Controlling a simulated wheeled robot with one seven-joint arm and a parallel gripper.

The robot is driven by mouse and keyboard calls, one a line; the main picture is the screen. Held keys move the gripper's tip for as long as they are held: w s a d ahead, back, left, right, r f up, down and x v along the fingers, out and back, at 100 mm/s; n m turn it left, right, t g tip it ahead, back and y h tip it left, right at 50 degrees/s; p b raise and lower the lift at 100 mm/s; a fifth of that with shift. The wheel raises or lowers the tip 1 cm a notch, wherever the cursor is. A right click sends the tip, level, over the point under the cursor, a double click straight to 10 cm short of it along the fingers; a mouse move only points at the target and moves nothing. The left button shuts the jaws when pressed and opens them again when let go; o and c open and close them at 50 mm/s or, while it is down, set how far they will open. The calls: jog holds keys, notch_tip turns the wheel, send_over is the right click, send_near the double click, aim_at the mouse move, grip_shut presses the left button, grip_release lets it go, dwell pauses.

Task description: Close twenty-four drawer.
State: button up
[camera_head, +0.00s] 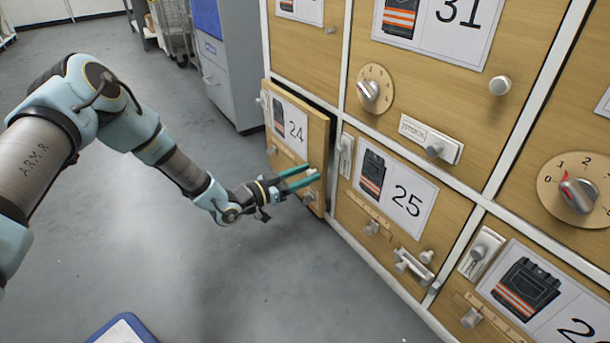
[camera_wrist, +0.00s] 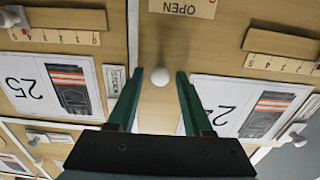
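The twenty-four drawer (camera_head: 318,132) stands a little proud of the cabinet in the head view, with a dark gap along its top and right edge. Its wooden front bears a card (camera_head: 290,125) marked 24 and a small pale knob (camera_wrist: 160,76) near the right side. My gripper (camera_head: 311,174) is in front of this drawer at the knob. In the wrist view my gripper's two green fingers are apart, one on each side of the knob, with a visible gap to it. One finger hides part of the card (camera_wrist: 240,105). Contact with the front cannot be told.
Drawer 25 (camera_head: 350,210) is right beside it, with a slide, knobs and a latch standing out. A dial (camera_head: 370,90) and another knob (camera_head: 500,85) are above. A grey cabinet (camera_head: 225,80) stands behind at left. The floor (camera_head: 180,260) in front is mostly clear.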

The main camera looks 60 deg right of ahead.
grip_shut()
dwell(1.2)
